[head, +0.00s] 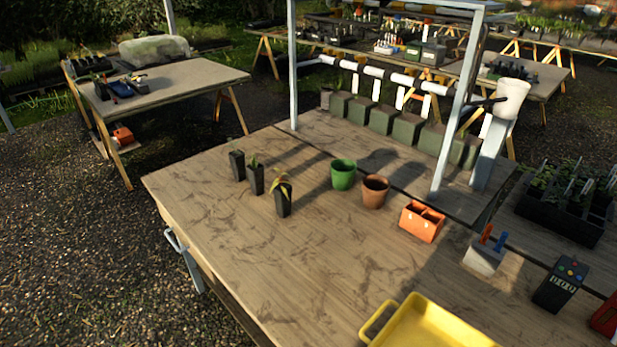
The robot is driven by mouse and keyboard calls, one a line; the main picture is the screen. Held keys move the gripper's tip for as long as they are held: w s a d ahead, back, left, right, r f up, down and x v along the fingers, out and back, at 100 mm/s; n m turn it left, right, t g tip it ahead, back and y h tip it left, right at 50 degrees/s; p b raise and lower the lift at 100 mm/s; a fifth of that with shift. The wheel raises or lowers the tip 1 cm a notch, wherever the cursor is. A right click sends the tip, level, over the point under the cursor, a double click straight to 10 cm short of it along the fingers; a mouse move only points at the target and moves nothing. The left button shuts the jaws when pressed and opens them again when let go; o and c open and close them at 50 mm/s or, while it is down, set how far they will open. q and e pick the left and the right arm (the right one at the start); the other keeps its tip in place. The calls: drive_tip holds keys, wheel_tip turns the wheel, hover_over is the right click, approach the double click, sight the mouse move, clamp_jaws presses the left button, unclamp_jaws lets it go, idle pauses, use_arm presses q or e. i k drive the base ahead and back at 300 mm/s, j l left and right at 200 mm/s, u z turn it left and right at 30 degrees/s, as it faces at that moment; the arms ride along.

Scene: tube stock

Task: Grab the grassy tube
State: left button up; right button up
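Three black plant tubes stand upright in a slanting row on the wooden table. The far left tube (237,166) has a thin, sparse shoot that is hard to make out. The middle tube (257,181) has a small green plant. The nearest tube (283,203) has longer yellow-green leaves that arch outward. The plants are too small to tell for sure which one is the grassy one. The tubes stand apart, with nothing touching them. Neither of my grippers is in view.
Right of the tubes stand a green pot (343,174), a terracotta pot (375,191) and an orange divided box (422,222). A yellow tray (440,325) lies at the front. A metal frame post (455,120) rises behind. The table's front left (240,240) is clear.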

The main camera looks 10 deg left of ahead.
sight(256, 171)
drive_tip(key=i+j+z, duration=0.1)
drive_tip(key=j+z, duration=0.55)
drive_tip(key=z, duration=0.25)
drive_tip(key=j+z, duration=0.5)
drive_tip(key=i+l, duration=0.05)
drive_tip(key=l, duration=0.05)
